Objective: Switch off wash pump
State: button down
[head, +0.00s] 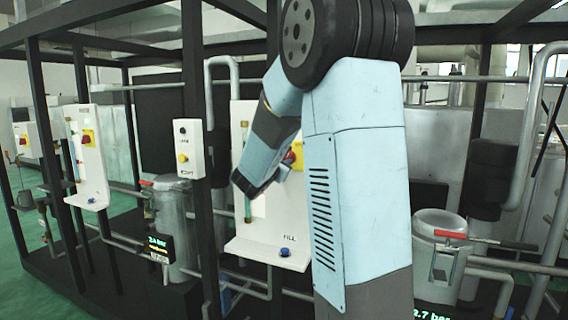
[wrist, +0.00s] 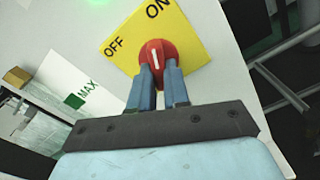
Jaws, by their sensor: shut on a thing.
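A red rotary knob (wrist: 155,60) sits on a yellow plate (wrist: 190,38) marked OFF and ON, on a white panel (head: 262,245). Its white line points up in the wrist view, between the two words and nearer ON than OFF. My gripper (wrist: 158,76) is shut on the knob, one finger on each side. In the head view the knob (head: 296,157) is partly hidden behind my arm, and my fingertips are hard to make out. A green light (wrist: 100,2) glows at the top edge of the wrist view. No wash pump label is readable.
A blue knob (head: 285,252) sits below the word FILL. A control box (head: 188,148) with a yellow button stands left on a dark post. Another white panel (head: 89,170) is further left. A tank with a red-handled valve (head: 451,235) is at right.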

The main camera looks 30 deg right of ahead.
jog(key=n, duration=1.1)
jog(key=shift+s+d, duration=0.1)
jog(key=shift+s, duration=0.1)
jog(key=shift+n, duration=0.4)
jog(key=c, duration=1.1)
grip_release()
jog(key=v, duration=1.3)
jog(key=shift+s+a, duration=0.2)
jog(key=shift+a, duration=0.05)
